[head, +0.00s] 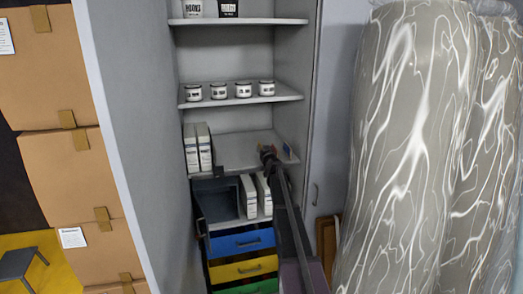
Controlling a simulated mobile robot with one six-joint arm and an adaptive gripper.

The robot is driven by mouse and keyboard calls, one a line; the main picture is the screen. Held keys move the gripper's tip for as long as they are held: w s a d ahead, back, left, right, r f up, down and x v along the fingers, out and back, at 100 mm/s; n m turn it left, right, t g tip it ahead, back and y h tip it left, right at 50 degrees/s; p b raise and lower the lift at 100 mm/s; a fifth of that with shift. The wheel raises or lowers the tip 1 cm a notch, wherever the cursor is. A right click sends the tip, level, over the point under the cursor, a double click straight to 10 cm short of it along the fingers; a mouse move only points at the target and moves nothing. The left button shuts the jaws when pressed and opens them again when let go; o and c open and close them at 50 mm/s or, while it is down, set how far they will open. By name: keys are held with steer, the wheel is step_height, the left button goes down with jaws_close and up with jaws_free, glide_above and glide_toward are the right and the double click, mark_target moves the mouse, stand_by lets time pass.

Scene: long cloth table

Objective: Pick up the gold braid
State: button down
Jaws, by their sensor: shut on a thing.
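My gripper (268,153) is at the end of my dark arm, which reaches up from the lower right into the grey cabinet. It is at the middle shelf, towards the shelf's right side. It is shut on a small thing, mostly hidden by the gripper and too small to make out. I cannot pick out the gold braid for certain in this view.
White binders (197,148) stand at the left of that shelf (235,150). White tins (243,89) line the shelf above. Below are a dark box (216,200) and blue, yellow and green drawers (242,241). Large patterned rolls (405,150) stand at right, cardboard boxes (70,180) at left.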

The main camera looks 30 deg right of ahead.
step_height(320, 180, up, 2)
steer(key=shift+p, duration=0.7)
steer(key=s+a, duration=0.2)
steer(key=s, duration=0.5)
steer(key=s+a+r+p, duration=0.1)
steer(key=s+a, duration=0.2)
steer(key=s, duration=0.5)
steer(key=shift+a+r, duration=0.15)
steer(key=shift+a, duration=0.1)
